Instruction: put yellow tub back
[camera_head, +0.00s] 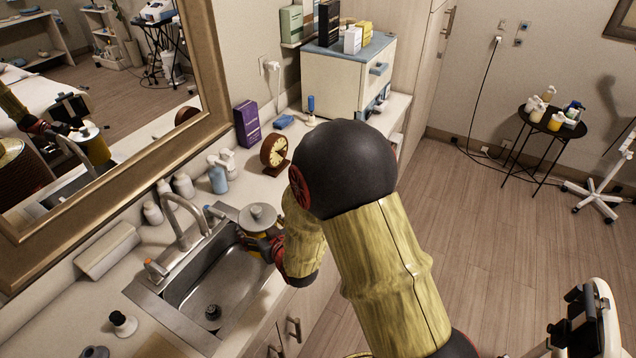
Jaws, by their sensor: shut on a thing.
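The yellow tub (257,218) is in my gripper above the right end of the sink. Its round grey lid with a knob faces up, and the tub looks about upright. Only a little of its yellow side shows below the lid. My gripper (262,242) is shut on the tub, with its fingers partly hidden by the tub and my arm. The tub and gripper also show as a reflection in the mirror, where more of the yellow side is seen.
The steel sink (172,296) with a curved faucet (186,219) lies below and left. A round clock (275,153), a purple box (246,125) and a blue bottle (218,178) stand on the counter behind. A white cabinet (335,85) stands farther back. My arm hides some counter.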

